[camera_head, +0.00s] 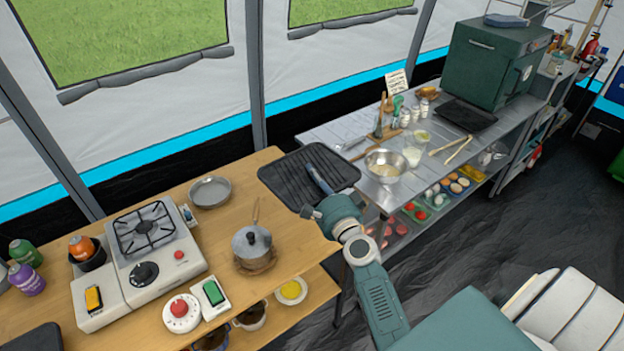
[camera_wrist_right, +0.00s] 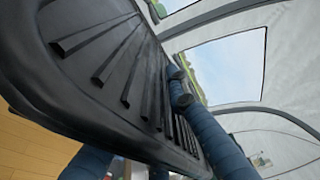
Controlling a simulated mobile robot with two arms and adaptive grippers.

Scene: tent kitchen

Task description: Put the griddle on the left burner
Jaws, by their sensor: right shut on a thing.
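The griddle (camera_head: 285,180) is a black, ridged rectangular plate with rounded corners. In the head view it appears over the right end of the wooden table, overlapping the gap to the metal table. My right gripper (camera_head: 318,178) is shut on the griddle, with a blue finger lying across its ridged face. The right wrist view shows the griddle (camera_wrist_right: 95,75) close up and tilted, with blue fingers at its edge. The stove (camera_head: 160,262) stands on the left of the wooden table. Its black burner grate (camera_head: 146,229) is empty. My left gripper is out of view.
A grey pan (camera_head: 210,192) and a lidded pot (camera_head: 252,243) stand between the stove and the griddle. A red-knobbed timer (camera_head: 182,312) sits in front. The metal table holds a mixing bowl (camera_head: 384,166) and a green oven (camera_head: 495,60).

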